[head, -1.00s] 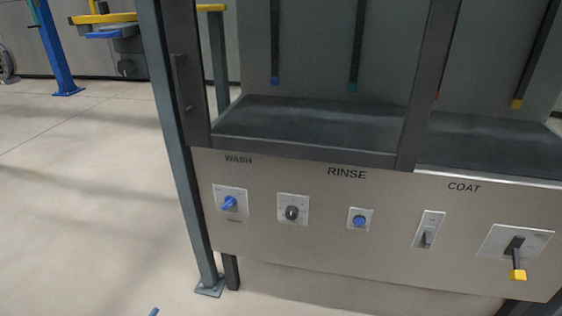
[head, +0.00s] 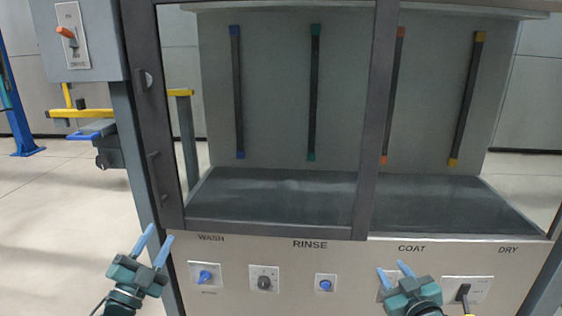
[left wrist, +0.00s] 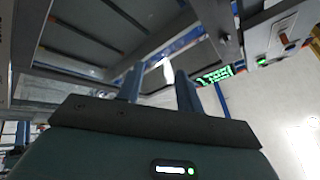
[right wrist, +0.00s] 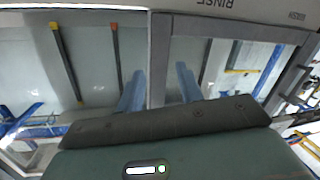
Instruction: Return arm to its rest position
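My left gripper (head: 151,246) is at the lower left of the head view, in front of the cabinet's left post. Its two blue fingers are apart with nothing between them; they also show apart in the left wrist view (left wrist: 160,85). My right gripper (head: 397,270) is at the lower right of the head view, in front of the panel below COAT, and partly covers the switch there. Its blue fingers are apart and empty, as the right wrist view (right wrist: 160,88) also shows. Both grippers point upward, and neither appears to touch anything.
The cabinet's front panel (head: 235,297) carries a blue knob (head: 206,277), a dark dial (head: 264,283), a blue button (head: 325,285) and a lever (head: 463,294). An orange switch (head: 67,36) is on a grey box at upper left. Open floor (head: 60,215) lies left.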

